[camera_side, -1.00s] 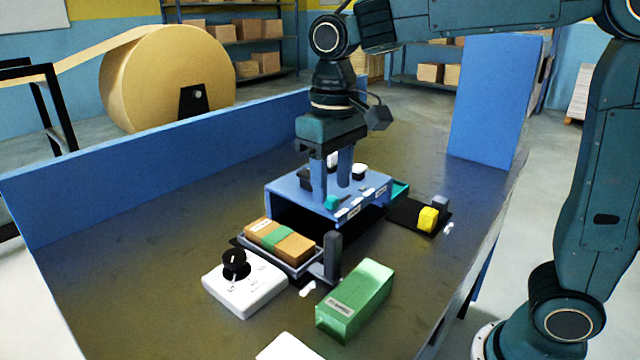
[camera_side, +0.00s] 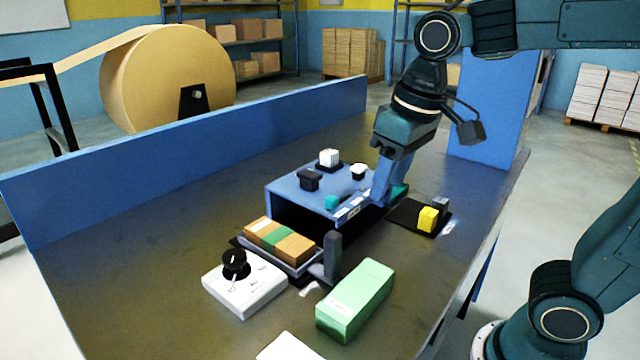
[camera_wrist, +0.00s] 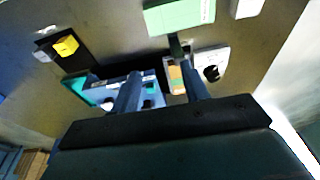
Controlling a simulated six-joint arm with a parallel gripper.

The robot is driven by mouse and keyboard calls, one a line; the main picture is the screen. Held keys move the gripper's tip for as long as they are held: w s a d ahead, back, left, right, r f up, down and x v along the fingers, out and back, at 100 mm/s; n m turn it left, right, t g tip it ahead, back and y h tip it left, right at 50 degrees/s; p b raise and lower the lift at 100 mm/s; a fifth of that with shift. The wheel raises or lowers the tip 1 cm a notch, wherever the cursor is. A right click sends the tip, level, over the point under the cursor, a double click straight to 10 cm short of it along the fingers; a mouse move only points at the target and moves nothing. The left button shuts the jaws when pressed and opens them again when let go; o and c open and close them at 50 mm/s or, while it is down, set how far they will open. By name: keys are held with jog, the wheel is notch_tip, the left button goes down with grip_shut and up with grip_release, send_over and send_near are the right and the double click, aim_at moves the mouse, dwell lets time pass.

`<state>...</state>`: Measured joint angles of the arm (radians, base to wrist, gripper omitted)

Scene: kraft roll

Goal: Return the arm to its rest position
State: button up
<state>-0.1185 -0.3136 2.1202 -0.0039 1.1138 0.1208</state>
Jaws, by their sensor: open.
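My gripper (camera_side: 380,190) is in the air, tilted, with its fingertips pointing down and to the left beside the right end of the blue box (camera_side: 290,192) in the side view. In the wrist view my gripper (camera_wrist: 158,82) shows two fingers well apart with nothing between them. The blue box, with black, white and teal pieces on top, lies beyond the fingers there. I cannot tell how high the fingertips are above the table.
A tray with a brown and green block (camera_side: 280,241), a white box with a black knob (camera_side: 244,290) and a green box (camera_side: 355,300) stand in front. A yellow block (camera_side: 428,219) sits on a black pad to the right. A blue wall (camera_side: 190,145) edges the table.

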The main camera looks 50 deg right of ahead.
jog(key=s+d+f+t, duration=0.3)
jog(key=s, duration=0.5)
jog(key=shift+s+f, duration=0.15)
jog(key=shift+s, duration=0.25)
jog(key=shift+d, duration=0.1)
dwell(1.1)
